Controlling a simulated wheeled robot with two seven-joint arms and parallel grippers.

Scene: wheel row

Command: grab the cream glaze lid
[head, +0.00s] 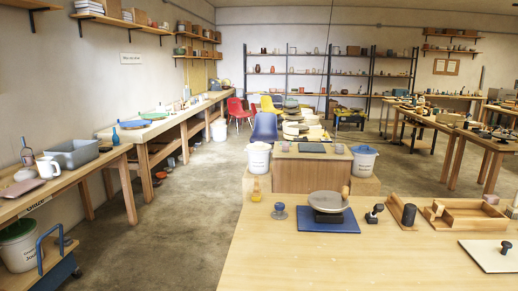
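No lid is plainly marked as the cream glaze lid. A white bucket (258,162) stands left of the wooden block behind the near table, with a pale lid (259,146) on top; this may be it. A second white bucket (362,166) stands to the right of the block, with a blue-grey lid (364,150). A flat cream square panel (478,257) with a dark knob lies at the near table's right edge, partly cut off by the frame. Neither of my grippers shows in the head view.
The table's front left is bare.

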